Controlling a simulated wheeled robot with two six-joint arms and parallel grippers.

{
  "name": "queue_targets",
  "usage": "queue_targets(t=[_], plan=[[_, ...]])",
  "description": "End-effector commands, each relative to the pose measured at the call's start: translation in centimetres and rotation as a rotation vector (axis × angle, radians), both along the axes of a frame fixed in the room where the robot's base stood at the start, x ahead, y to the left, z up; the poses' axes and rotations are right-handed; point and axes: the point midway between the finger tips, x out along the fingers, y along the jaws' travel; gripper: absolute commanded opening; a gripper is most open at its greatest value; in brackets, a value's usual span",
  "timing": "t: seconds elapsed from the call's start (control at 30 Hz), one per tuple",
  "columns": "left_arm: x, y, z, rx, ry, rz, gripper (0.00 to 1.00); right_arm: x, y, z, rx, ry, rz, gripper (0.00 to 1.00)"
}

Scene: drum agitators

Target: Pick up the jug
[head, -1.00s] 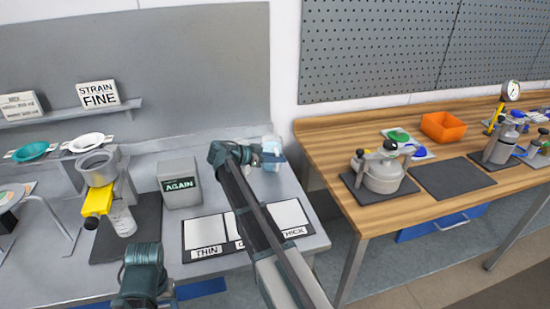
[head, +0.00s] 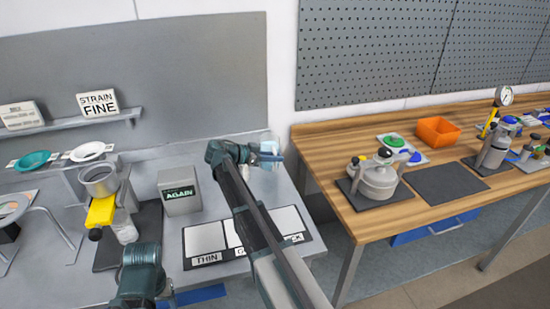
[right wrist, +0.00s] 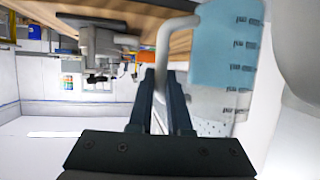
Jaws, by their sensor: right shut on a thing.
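The jug is clear with measuring marks and pale blue liquid; in the right wrist view its body (right wrist: 226,50) fills the upper right and its pale handle runs between my fingers. In the head view the jug (head: 270,148) shows small and partly hidden at the back right corner of the grey bench. My right gripper (head: 262,156) is shut on the jug's handle; its fingers also show in the right wrist view (right wrist: 160,100). My left arm is at the lower left of the head view; its gripper's jaws cannot be made out.
The grey bench (head: 205,290) carries a grey AGAIN box (head: 179,192), a THIN-to-THICK board (head: 206,240) and a yellow-handled cup device (head: 102,212). A wooden bench (head: 330,150) on the right holds a metal pot (head: 375,180) and an orange bin (head: 438,131). A gap separates the benches.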

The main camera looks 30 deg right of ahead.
Motion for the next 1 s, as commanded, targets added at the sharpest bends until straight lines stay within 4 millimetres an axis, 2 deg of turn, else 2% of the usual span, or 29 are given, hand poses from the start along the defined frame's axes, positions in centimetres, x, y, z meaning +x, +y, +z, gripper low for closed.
queue_targets(t=[0.03,0.5,0.73,1.0], plan=[[0.0,0.0,0.9,0.0,0.0,0.0,0.66,0.0,0.0,0.9,-0.002,-0.001,0.0,0.0],[0.0,0.0,4.7,0.0,0.0,0.0,0.66,0.0,0.0,4.8,-0.002,-0.001,0.0,0.0],[0.0,0.0,5.9,0.0,0.0,0.0,0.66,0.0,0.0,5.9,-0.002,-0.001,0.0,0.0],[0.0,0.0,6.2,0.0,0.0,0.0,0.66,0.0,0.0,6.3,-0.002,-0.001,0.0,0.0]])
